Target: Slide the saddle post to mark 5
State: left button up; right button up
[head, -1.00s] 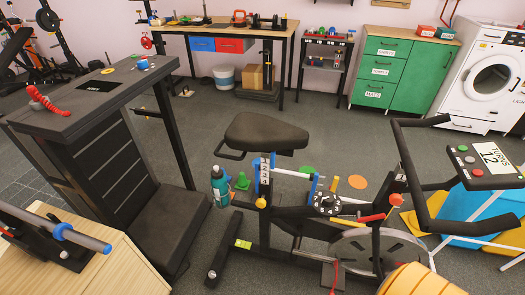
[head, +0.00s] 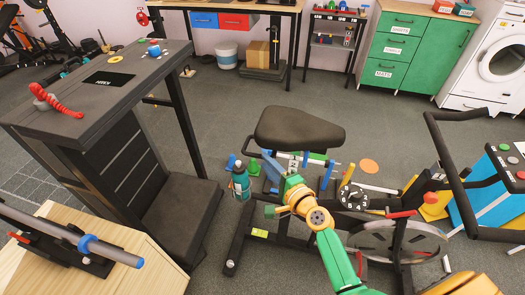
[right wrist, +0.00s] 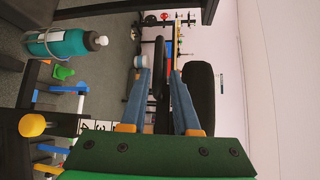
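The black saddle (head: 298,128) sits on top of the exercise bike, with a loop handle behind it. Its post is mostly hidden behind my right gripper in the head view. My right gripper (head: 270,165) has blue fingers pointing up and left, just below and left of the saddle. In the right wrist view the gripper (right wrist: 160,75) has its two fingers apart, with the saddle (right wrist: 203,92) beside and beyond the right finger. A number scale (right wrist: 92,146) showing 3 and 4 is partly hidden by the gripper body. A yellow knob (right wrist: 32,125) is left of it. My left gripper is out of view.
A teal bottle (head: 240,184) and a green cone (head: 254,168) are close to the gripper's left. A black dial (head: 353,197) and the flywheel (head: 405,240) are to the right. A dark console stand (head: 95,90) stands left.

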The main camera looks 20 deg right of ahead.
aim_at(259, 155)
jog(key=x, duration=0.5)
jog(key=shift+a+f+b, duration=0.1)
jog(key=shift+f+b, duration=0.1)
jog(key=shift+b, duration=0.2)
jog(key=shift+s+r, duration=0.1)
grip_shut()
dwell(0.8)
